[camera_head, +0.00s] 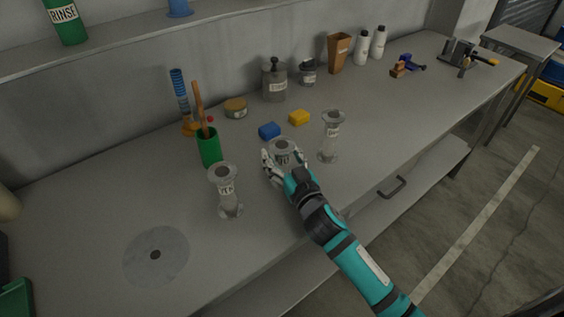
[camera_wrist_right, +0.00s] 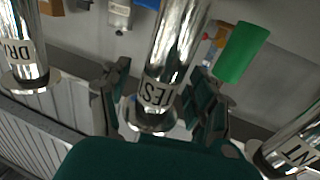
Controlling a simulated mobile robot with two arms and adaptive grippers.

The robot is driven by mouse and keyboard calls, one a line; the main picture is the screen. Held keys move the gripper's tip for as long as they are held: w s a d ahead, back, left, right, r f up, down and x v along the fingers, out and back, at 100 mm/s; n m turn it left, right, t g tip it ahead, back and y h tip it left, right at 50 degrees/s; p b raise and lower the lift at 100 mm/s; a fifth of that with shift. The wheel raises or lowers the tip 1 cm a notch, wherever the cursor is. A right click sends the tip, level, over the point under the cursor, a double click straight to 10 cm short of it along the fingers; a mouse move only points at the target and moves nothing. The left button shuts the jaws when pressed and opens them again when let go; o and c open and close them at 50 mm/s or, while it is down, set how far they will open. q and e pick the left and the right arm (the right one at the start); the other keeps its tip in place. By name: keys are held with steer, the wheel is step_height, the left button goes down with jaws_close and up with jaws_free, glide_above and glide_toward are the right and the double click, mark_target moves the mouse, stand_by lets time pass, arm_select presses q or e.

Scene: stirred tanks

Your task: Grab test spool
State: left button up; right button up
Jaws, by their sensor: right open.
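The test spool (camera_head: 283,147) is a shiny metal tube with flanged ends, standing on the bench. Its label, partly readable as "TES", shows in the right wrist view (camera_wrist_right: 175,60). My right gripper (camera_head: 281,163) is open at it, with the fingers on either side of the tube in the wrist view. I cannot tell whether they touch it. The gripper hides the spool's lower part in the head view. A similar labelled spool (camera_head: 227,190) stands to the left, and another (camera_head: 331,132) to the right. My left gripper is out of view.
A green cup (camera_head: 209,150) with a wooden-handled tool stands behind the left spool. Blue (camera_head: 269,131) and yellow (camera_head: 299,117) blocks lie behind the test spool. Jars and bottles line the wall. The front left bench holds a flat grey disc (camera_head: 180,262).

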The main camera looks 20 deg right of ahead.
jaws_close()
steer(key=shift+r, duration=0.1)
stand_by(0.3)
